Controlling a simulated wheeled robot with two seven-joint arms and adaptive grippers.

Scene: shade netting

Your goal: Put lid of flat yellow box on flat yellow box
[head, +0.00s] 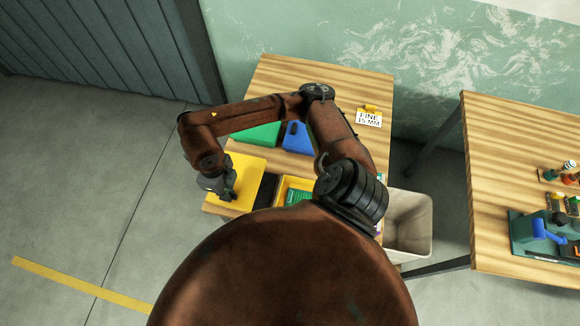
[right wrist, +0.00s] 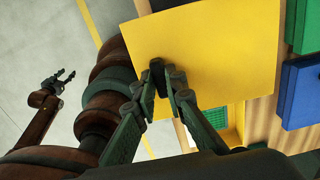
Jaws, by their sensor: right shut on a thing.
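The flat yellow lid (head: 250,172) is a thin yellow plate over the front left of the wooden table. My right gripper (head: 226,188) is shut on the lid; in the right wrist view its fingertips (right wrist: 165,80) meet near the lid's (right wrist: 215,45) lower edge, around a dark piece that may be a handle. The flat yellow box (head: 283,186) is open, to the right of the lid, with green mesh inside; my arm hides part of it. A corner of the box (right wrist: 238,116) shows beyond the lid. My left gripper (right wrist: 65,76) is open, empty and away from the table.
Green (head: 256,135) and blue (head: 297,137) boxes lie behind the yellow box. A dark strip (head: 266,190) lies between lid and box. A "FINE 15 MM" sign (head: 369,118) stands at right. A pale bin (head: 410,225) is beside the table. A second table (head: 510,160) holds tools.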

